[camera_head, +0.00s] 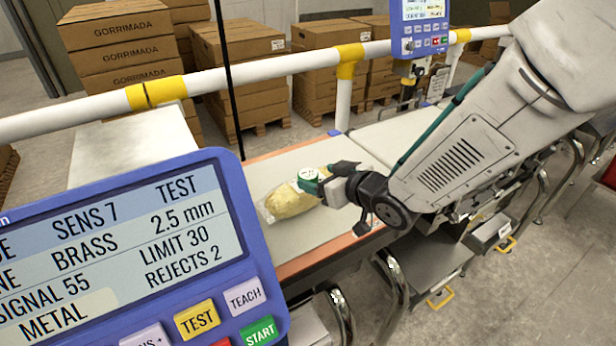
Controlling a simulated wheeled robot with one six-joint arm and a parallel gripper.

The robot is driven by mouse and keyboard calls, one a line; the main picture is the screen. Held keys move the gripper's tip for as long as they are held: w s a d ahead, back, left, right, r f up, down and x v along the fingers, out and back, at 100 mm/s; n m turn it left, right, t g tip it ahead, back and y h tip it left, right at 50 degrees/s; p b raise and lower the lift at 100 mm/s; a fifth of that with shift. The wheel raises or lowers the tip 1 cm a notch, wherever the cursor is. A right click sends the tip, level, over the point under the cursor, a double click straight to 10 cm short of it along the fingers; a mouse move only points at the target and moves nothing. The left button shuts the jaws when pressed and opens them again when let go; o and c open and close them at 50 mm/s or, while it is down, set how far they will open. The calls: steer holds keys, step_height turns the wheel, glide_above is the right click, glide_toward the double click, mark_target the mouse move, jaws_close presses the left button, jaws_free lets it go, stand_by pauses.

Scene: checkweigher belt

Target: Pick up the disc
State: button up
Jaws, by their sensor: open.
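A small disc (307,174) with a pale face and a green rim lies on top of a wrapped yellowish loaf (290,199). The loaf is in a clear bag on the pale belt (281,236). My gripper (325,177) is open, with its green-tipped fingers right at the disc's right side. I cannot tell whether the fingers touch the disc. My arm comes in from the right and hides part of the belt behind it.
A blue control panel (190,290) fills the lower left foreground. A white rail with yellow joints (158,92) runs behind the belt. A second panel (420,28) stands at the back. Stacked cartons (238,70) stand beyond the rail.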

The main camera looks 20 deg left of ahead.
mark_target(309, 175)
steer(key=shift+x, duration=1.95)
steer(key=c, duration=1.1)
steer(key=shift+o, duration=0.2)
steer(key=shift+r, duration=0.1)
